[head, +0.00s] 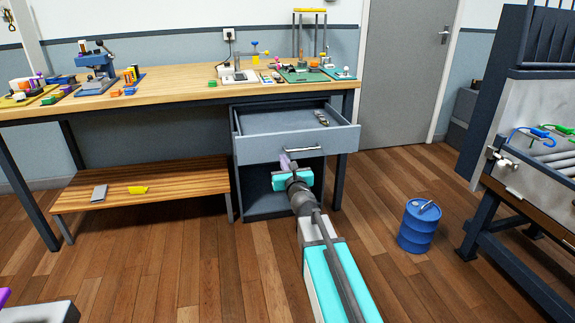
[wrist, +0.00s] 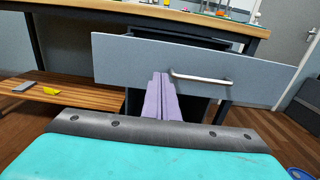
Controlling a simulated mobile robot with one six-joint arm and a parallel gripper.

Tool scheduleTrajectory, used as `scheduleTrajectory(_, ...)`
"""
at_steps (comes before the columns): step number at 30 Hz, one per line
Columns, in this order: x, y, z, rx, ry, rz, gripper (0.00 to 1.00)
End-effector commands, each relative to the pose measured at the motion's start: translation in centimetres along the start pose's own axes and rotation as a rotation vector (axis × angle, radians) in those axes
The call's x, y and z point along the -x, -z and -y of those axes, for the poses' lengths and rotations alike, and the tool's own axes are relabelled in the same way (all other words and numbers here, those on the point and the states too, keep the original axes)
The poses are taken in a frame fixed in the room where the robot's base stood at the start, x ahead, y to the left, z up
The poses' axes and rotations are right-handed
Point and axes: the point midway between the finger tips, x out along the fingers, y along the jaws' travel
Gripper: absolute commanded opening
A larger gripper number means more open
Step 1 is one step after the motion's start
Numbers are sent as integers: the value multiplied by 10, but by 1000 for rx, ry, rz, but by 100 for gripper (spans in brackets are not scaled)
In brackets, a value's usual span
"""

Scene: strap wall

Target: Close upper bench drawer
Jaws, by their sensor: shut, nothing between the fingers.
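The upper bench drawer (head: 262,149) is grey and stands pulled out from under the bench top. In the head view a small metal item lies inside it at the right. Its front panel (wrist: 125,62) fills the middle of the wrist view, with a silver bar handle (wrist: 202,78). My gripper (head: 287,160) is shut and empty, with pale purple fingers. In the wrist view its fingertips (wrist: 160,76) overlap the drawer front just left of the handle. I cannot tell whether they touch the panel.
The wooden workbench (head: 165,82) carries tools and small parts. Below the drawer is an open grey cabinet space (head: 262,203). A low wooden shelf (head: 165,178) is on the left. A blue drum (head: 418,228) stands on the floor to the right, with clear floor around it.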

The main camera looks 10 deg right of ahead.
Motion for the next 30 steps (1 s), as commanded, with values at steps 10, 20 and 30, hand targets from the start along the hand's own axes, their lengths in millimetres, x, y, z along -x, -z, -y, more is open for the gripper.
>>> scheduleTrajectory(10,-31,0,0,0,0,0,0)
scheduleTrajectory(20,-57,0,0,1,0,0,0)
scheduleTrajectory(30,-82,0,0,0,0,0,0)
